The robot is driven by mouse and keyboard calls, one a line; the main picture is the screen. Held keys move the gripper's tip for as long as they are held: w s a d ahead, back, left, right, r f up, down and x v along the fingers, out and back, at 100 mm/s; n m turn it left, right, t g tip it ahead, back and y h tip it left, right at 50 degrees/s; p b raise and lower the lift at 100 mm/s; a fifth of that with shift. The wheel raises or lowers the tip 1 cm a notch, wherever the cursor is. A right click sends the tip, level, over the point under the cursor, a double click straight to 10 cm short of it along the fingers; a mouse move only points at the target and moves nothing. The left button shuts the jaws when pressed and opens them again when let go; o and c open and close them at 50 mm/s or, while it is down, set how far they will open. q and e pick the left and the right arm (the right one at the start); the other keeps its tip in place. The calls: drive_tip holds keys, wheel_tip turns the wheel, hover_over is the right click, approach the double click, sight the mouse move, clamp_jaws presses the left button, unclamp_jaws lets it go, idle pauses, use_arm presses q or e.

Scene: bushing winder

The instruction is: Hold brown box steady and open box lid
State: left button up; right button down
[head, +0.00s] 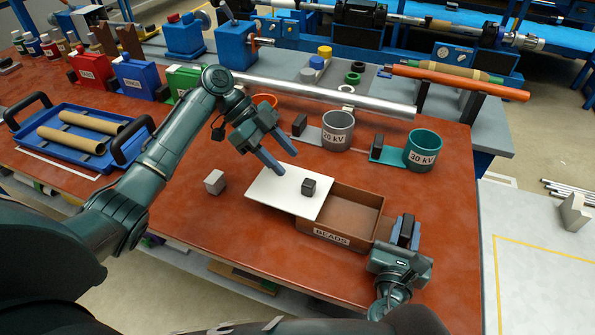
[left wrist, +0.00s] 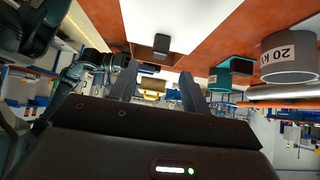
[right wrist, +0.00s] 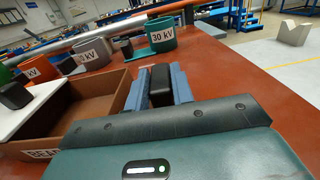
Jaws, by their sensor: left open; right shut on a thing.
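The brown box (head: 340,240), labelled BEADS, sits on the red-brown table. Its white lid (head: 265,190) is shifted left, covering the box's left part and overhanging beyond it. The right part is open; its visible interior looks empty. The lid's black knob (head: 308,186) also shows in the left wrist view (left wrist: 161,44). My left gripper (head: 287,162) is open and empty, over the lid's back edge and apart from the knob. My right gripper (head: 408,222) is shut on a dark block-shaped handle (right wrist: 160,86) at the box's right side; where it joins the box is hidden.
A grey cube (head: 215,181) lies left of the lid. Behind stand a grey 20 kV cup (head: 338,132) and a teal 30 kV cup (head: 423,151). A long silver bar (head: 330,95) runs behind them. A blue tray (head: 70,118) with tubes is at left. The table's front left is clear.

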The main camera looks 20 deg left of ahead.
use_arm(q)
drive_tip(key=shift+v, duration=1.75)
use_arm(e)
drive_tip(key=c, duration=1.1)
unclamp_jaws()
drive_tip(key=shift+r, duration=0.1)
